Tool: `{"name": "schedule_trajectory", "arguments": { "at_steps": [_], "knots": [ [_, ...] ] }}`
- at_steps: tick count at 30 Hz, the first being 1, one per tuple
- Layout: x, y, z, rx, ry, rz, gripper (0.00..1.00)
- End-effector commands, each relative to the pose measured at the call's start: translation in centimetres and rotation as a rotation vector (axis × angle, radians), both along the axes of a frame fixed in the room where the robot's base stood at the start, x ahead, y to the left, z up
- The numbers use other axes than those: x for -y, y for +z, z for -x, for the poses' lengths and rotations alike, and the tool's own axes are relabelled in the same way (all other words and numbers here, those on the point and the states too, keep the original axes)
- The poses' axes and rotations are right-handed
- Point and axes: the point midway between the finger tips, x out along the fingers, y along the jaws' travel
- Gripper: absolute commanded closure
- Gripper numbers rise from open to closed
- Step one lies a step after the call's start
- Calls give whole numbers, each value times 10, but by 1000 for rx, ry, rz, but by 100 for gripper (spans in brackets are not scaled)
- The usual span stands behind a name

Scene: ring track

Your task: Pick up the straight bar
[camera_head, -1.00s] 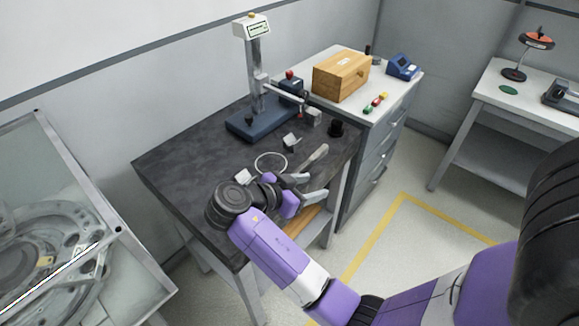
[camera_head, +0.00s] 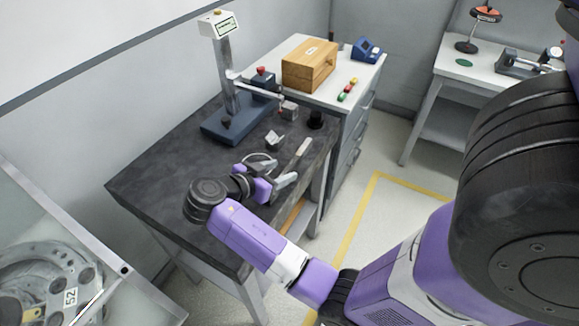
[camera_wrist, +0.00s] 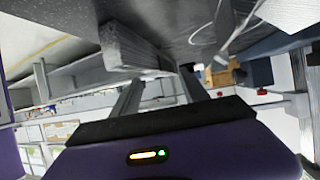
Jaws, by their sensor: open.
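The straight bar (camera_head: 303,149) is a pale grey, narrow piece lying on the dark worktable, near its right edge. In the wrist view a thick grey bar (camera_wrist: 130,50), likely the same one, lies against the dark tabletop, close to my fingertips and left of centre. My gripper (camera_head: 283,182) is low over the table's right edge, just on the near side of the bar. In the wrist view my gripper (camera_wrist: 160,78) has its two fingers apart with nothing between them. My wrist hides part of the table.
A thin ring (camera_head: 252,157) lies left of the bar. A small grey bracket (camera_head: 274,140), a black cup (camera_head: 316,119) and a blue-based column gauge (camera_head: 238,120) stand behind. A wooden box (camera_head: 309,64) sits on the neighbouring cabinet. The table's left part is clear.

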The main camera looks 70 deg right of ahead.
Motion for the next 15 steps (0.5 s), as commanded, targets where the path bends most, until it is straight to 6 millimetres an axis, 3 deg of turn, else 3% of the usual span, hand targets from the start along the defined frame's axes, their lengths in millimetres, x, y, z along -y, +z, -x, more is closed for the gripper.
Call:
{"name": "schedule_trajectory", "arguments": {
  "at_steps": [6, 15],
  "knots": [
    [29, -9, 9, -2, -3, -1, 47],
    [37, -16, 12, -1, 0, -1, 47]
  ]
}}
